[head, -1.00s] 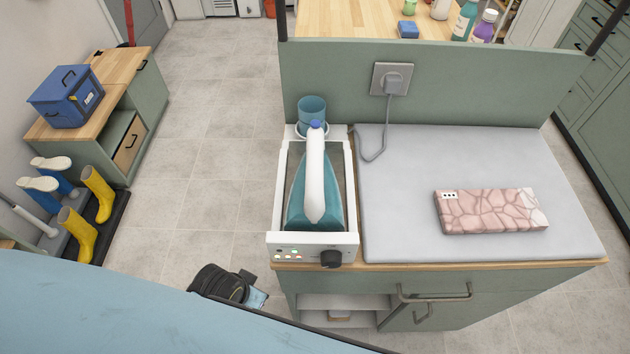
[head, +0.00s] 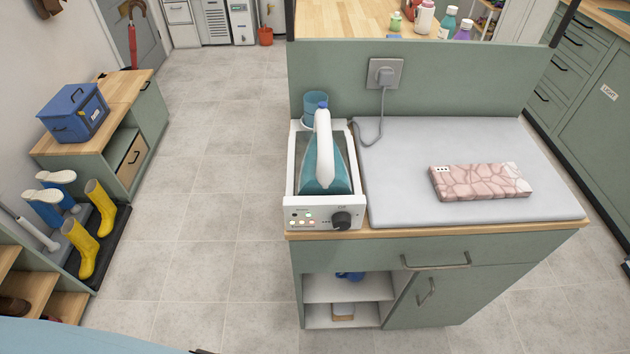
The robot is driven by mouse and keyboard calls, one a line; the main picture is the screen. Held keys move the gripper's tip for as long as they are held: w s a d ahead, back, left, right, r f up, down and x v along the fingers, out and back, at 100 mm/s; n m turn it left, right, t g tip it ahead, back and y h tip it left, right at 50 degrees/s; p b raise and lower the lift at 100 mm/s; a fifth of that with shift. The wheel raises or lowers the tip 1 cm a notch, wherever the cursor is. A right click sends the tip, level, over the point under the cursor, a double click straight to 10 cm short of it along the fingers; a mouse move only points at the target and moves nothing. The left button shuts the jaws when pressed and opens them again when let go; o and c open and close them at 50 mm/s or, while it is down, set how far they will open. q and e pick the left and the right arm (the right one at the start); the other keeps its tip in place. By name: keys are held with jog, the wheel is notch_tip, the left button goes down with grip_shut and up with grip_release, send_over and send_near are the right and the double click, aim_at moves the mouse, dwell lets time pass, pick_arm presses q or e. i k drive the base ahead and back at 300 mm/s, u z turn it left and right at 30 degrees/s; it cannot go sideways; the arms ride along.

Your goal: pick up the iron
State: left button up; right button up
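The iron (head: 324,158) has a white handle and a teal body. It rests in its white station (head: 325,213) with a control panel and a black knob at the front. The station stands at the left end of the green counter (head: 520,245), beside a grey ironing pad (head: 420,207). A teal cup-like part (head: 315,104) sits at the back of the station. Neither of my grippers shows in the head view.
A pink stone-patterned towel or cloth (head: 479,181) lies folded on the pad. A grey cord runs to a wall socket (head: 384,74) on the green back panel. Boots, a blue box (head: 74,112) and a cabinet stand at the left. The floor (head: 215,220) between is clear.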

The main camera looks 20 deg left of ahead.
aim_at(324, 171)
jog(key=z, duration=2.7)
jog(key=k, duration=1.45)
jog(key=u, duration=1)
